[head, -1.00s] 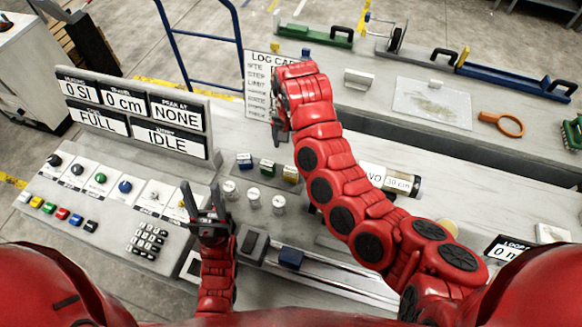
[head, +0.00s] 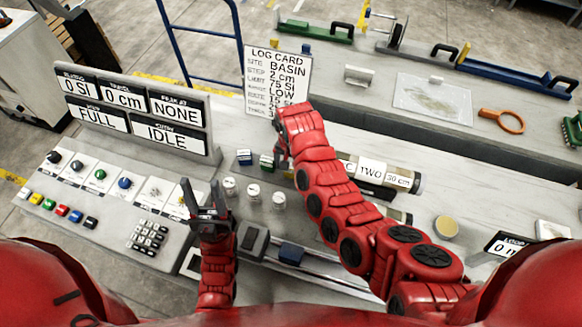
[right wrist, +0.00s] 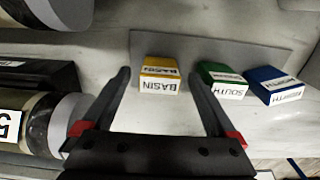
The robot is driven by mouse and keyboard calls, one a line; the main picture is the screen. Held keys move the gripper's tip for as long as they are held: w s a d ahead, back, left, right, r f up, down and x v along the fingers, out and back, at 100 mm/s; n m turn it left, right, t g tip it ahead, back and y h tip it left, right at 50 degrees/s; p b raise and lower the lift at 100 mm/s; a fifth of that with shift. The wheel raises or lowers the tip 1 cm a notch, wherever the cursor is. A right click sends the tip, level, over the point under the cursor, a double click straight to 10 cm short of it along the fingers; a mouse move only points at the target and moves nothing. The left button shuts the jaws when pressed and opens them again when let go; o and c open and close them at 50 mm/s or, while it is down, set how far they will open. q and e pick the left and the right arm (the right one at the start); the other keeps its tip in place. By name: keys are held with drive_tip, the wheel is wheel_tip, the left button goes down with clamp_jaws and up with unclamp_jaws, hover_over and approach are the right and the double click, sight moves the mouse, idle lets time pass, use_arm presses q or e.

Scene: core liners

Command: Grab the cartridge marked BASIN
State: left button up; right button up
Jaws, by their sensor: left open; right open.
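The yellow cartridge marked BASIN (right wrist: 160,68) stands on the bench in the right wrist view. My right gripper (right wrist: 157,78) is open, with one finger on each side of that cartridge and gaps left and right. A green cartridge marked SOUTH (right wrist: 222,79) and a blue one (right wrist: 273,85) stand to its right. In the head view, the blue cartridge (head: 244,157) and the green cartridge (head: 267,161) show left of my right arm. The yellow one is hidden behind that arm. My left gripper (head: 205,192) is open and empty over the bench.
The log card (head: 277,80) stands behind the cartridges and reads site BASIN. Several white-capped jars (head: 253,192) stand in front. A core tube labelled TWO (head: 374,174) lies to the right. The control panel (head: 110,185) and display board (head: 137,115) are left.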

drive_tip(key=shift+f, duration=1.15)
drive_tip(key=shift+c, duration=0.3)
drive_tip(key=c, duration=1.4)
drive_tip(key=shift+r, duration=0.1)
